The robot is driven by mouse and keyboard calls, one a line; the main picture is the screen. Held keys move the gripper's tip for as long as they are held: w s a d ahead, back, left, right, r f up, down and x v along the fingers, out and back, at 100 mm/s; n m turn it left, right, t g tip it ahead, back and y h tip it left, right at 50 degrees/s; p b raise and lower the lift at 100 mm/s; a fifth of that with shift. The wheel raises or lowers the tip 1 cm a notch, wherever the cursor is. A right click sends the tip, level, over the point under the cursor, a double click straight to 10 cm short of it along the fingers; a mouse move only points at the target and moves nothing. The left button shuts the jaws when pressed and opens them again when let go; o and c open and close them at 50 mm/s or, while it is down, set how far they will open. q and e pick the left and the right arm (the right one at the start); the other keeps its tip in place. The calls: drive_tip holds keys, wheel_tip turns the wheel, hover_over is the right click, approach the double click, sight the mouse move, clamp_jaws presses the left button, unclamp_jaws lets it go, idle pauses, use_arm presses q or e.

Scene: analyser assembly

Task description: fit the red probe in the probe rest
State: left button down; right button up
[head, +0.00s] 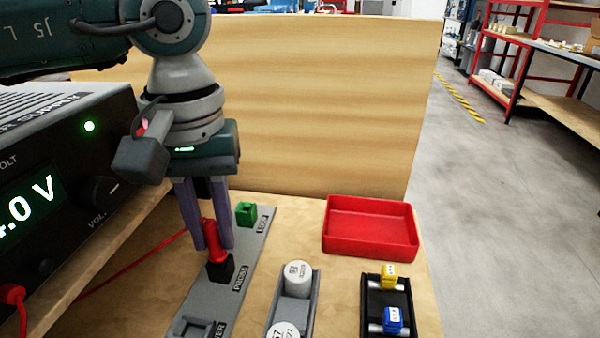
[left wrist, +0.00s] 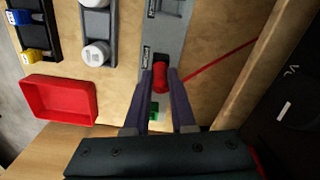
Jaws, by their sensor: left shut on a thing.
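The red probe (head: 211,240) stands about upright at the black probe rest (head: 221,268), on a grey strip (head: 196,288) by the label PROBE. My left gripper (head: 213,245) points down and is shut on the probe, its purple fingers on either side. The probe's lower end meets the top of the rest; I cannot tell how deep it sits. In the left wrist view the probe (left wrist: 160,77) lies between the fingertips (left wrist: 160,72). My right gripper is not in view.
A green block (head: 246,212) sits farther back on the strip. A power supply (head: 60,175) stands left, with a red cable (head: 130,265) across the table. To the right are white-capped bottles (head: 298,278), a red tray (head: 370,248) and a black rack (head: 373,300). A wooden panel (head: 320,100) rises behind.

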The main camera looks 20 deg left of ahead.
use_arm(q)
drive_tip(key=c, duration=0.7)
unclamp_jaws()
drive_tip(key=shift+o, duration=0.5)
drive_tip(key=shift+o, duration=1.3)
drive_tip(key=shift+r+p, duration=2.35)
drive_tip(key=shift+r, duration=1.15)
